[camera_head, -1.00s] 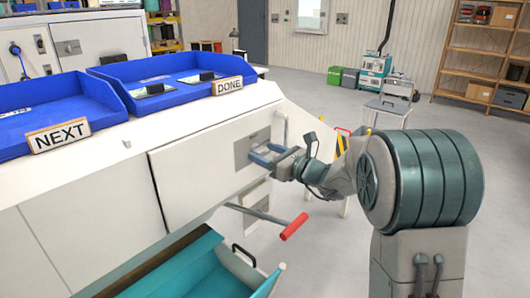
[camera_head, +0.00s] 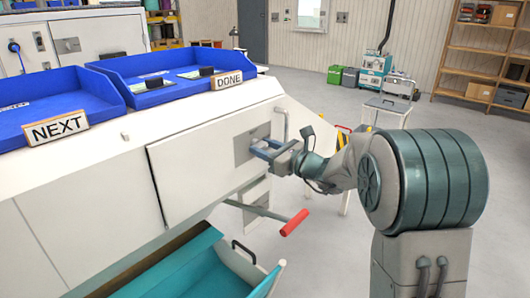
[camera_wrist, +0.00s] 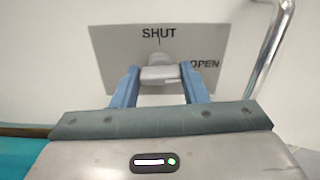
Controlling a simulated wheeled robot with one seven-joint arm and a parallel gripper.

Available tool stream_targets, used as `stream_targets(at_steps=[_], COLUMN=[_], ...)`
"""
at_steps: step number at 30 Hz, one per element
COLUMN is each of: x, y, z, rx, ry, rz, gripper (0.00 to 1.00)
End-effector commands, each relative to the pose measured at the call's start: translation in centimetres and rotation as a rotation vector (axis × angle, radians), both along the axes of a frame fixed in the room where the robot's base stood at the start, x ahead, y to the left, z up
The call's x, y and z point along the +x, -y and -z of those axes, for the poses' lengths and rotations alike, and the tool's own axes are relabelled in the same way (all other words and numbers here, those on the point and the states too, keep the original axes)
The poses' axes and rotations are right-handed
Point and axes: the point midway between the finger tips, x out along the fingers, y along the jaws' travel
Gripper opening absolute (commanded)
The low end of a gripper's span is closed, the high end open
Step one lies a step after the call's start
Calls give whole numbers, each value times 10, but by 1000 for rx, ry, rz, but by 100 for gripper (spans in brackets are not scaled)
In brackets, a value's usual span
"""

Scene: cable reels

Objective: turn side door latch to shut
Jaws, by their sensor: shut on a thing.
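The side door (camera_head: 195,175) is a white panel, and it looks flush with the white machine front. A grey latch plate (camera_head: 243,150) sits near its right end. In the wrist view the latch plate (camera_wrist: 110,50) reads SHUT at the top and OPEN at the right. The grey latch knob (camera_wrist: 158,73) is in the middle of the plate, below the SHUT mark. My gripper (camera_wrist: 159,76) has its two blue fingers on either side of the knob and is shut on it. In the head view my gripper (camera_head: 264,147) is at the plate and hides the knob.
A metal bar handle (camera_wrist: 268,50) stands just right of the plate. Below the door are a red-ended lever (camera_head: 294,223) and an open teal bin (camera_head: 195,270). Blue trays (camera_head: 50,115) marked NEXT and DONE lie on top. Open floor lies to the right.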

Motion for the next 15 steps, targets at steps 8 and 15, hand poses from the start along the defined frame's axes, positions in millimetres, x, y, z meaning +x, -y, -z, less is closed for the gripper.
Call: stream_targets(at_steps=[8,15], x=[0,0], y=[1,1], z=[8,9], rx=[-127,-268], ry=[169,349], rz=[2,2], gripper=[17,17])
